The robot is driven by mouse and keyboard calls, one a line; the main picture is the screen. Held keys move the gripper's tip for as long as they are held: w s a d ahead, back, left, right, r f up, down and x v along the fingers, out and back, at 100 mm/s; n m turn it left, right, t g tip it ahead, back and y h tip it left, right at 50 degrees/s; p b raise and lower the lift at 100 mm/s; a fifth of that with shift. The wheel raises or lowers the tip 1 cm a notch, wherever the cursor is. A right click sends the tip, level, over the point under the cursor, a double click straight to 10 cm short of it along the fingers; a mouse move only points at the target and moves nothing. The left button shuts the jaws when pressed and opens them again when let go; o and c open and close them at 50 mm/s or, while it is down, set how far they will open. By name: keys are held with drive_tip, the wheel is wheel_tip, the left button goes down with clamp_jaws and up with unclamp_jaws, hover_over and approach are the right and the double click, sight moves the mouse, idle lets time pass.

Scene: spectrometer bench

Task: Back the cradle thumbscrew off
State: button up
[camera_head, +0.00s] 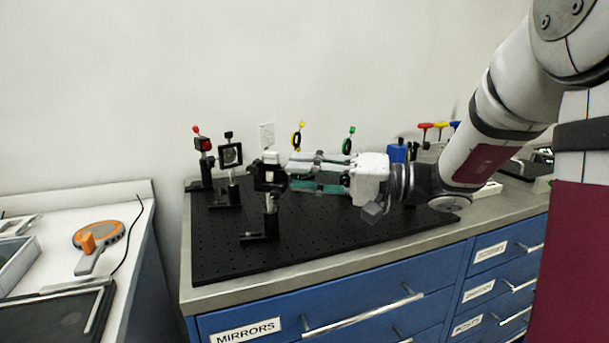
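A black cradle-like mount (265,182) stands on a post with a flat foot at the front left of the black breadboard (230,262). I take it for the cradle, with a small pale piece near its top. My gripper (289,175) reaches in from the right, lying level, with its fingertips at the mount's right side. I cannot tell whether they touch it. The thumbscrew cannot be made out; it may be hidden by the fingertips or too small to see. Whether the fingers are closed on anything is not clear.
Behind stand a red-knobbed mount (203,145), a square-framed optic (231,155), a yellow-ringed mount (297,138) and a green-ringed mount (347,142). A blue block (397,153) sits behind my wrist. The breadboard's front right is clear. A separate white bench (125,215) lies left.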

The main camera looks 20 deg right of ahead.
drive_tip(key=v, duration=1.1)
drive_tip(key=shift+s+d, duration=0.25)
drive_tip(key=shift+d, duration=0.05)
drive_tip(key=s+a+f+n+g+h, duration=0.2)
drive_tip(key=s+a+f+g+h, duration=0.25)
drive_tip(key=s+a+g, duration=0.75)
drive_tip(key=s+d+f+t+h, duration=0.1)
drive_tip(key=s+f+t+h, duration=0.1)
drive_tip(key=s+f+h, duration=0.4)
drive_tip(key=s+d+f+t+h, duration=0.1)
drive_tip(key=s+f+h, duration=0.1)
drive_tip(key=s+h, duration=0.45)
wheel_tip(320, 180, up, 19)
drive_tip(key=s+t+y+p, duration=0.1)
drive_tip(key=t+y+p, duration=0.1)
drive_tip(key=p, duration=1.5)
drive_tip(key=shift+a+f+t, duration=0.2)
drive_tip(key=shift+t, duration=0.4)
